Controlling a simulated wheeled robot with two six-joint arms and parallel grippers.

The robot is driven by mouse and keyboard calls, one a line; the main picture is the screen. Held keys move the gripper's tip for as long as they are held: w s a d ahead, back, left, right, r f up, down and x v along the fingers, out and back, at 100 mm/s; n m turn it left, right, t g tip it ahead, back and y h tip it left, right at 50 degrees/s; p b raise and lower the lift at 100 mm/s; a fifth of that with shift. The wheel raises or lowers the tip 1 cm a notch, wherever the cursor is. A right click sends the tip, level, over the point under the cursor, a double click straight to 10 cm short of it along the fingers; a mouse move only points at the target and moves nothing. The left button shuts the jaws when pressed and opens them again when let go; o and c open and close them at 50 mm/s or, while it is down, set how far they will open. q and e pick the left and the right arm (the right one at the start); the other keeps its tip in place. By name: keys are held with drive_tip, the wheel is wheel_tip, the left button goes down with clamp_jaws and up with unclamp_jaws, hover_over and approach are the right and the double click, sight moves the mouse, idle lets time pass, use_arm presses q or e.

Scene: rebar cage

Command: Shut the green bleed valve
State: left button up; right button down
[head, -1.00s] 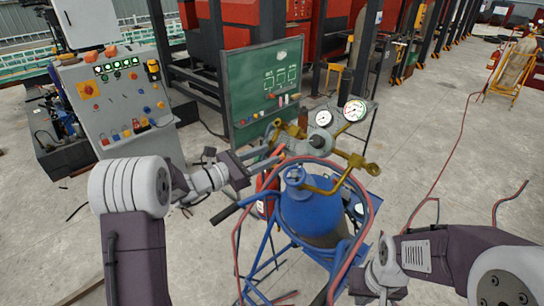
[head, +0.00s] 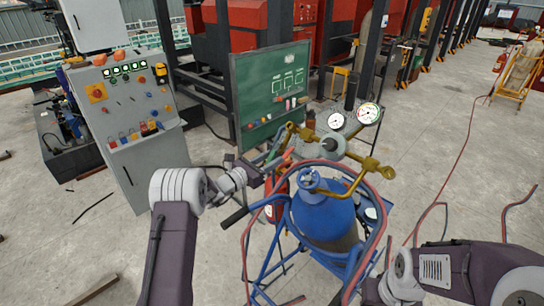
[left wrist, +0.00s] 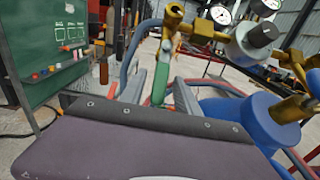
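The brass gas fittings (head: 357,160) with two gauges and a grey knob stand above a blue cylinder (head: 322,217). A slim green lever (left wrist: 160,82), which looks like the bleed valve's handle, hangs below the left brass end in the left wrist view. In the head view it is a small green strip (head: 274,154). My left gripper (left wrist: 159,92) reaches in from the left; its grey fingers are apart, one on each side of the green lever. I cannot tell whether they touch it. My right wrist (head: 398,282) is low at the right; its fingers do not show.
Red and blue hoses (head: 377,232) loop around the blue cylinder and its cart. A grey control cabinet (head: 130,110) is at the left. Open floor lies at the right.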

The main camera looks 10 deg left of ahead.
use_arm(q)
drive_tip(key=shift+w+d, duration=0.15)
drive_tip(key=shift+c, duration=0.9)
clamp_jaws()
drive_tip(key=shift+r, duration=0.1)
idle(0.4)
